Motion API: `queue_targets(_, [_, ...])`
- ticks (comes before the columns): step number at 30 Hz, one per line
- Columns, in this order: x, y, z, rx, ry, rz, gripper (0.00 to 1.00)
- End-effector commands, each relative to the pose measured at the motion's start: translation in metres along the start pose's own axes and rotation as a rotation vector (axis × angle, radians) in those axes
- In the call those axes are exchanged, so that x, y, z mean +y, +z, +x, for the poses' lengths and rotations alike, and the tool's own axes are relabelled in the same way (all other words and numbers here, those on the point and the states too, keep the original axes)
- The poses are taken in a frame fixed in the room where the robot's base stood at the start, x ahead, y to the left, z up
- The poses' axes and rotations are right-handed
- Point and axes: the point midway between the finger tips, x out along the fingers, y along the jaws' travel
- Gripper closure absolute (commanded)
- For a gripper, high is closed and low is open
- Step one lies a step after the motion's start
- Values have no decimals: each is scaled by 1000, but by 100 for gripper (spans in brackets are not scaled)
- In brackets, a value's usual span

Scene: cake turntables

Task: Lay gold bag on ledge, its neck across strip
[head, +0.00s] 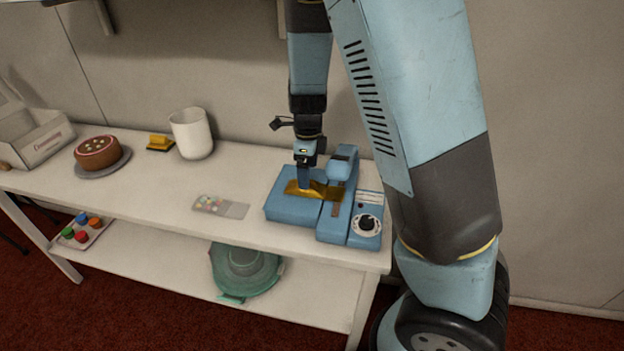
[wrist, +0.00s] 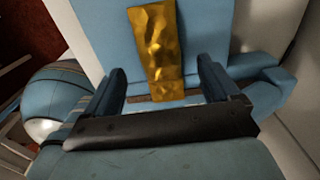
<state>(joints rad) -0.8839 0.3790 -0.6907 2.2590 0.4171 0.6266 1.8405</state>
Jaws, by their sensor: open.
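The gold bag (head: 322,191) lies flat on the blue ledge (head: 290,208) of the sealing machine, its right end reaching over the brown strip (head: 335,209). In the wrist view the bag (wrist: 155,45) is crumpled, and its lower end crosses the strip (wrist: 142,99), which shows on either side of it. My gripper (head: 304,184) is low over the ledge at the bag. In the wrist view my gripper (wrist: 160,76) is open, with one finger on each side of the bag and gaps between. The fingers hide part of the bag in the head view.
The machine's raised blue arm (head: 342,164) and dial (head: 367,223) are close on the right. A patterned card (head: 236,210), white pot (head: 192,134), yellow-and-black block (head: 160,143) and cake (head: 97,152) stand leftward on the white table (head: 180,235). The table's middle is mostly free.

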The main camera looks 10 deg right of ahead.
Motion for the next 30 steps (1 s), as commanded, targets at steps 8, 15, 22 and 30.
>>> queue_targets(8, [0,0,-50,-2,-2,-2,11])
queue_targets(15, [0,0,-73,0,0,0,11])
queue_targets(22, [0,-1,-77,1,1,1,11])
queue_targets(30, [0,-1,-76,1,1,1,11])
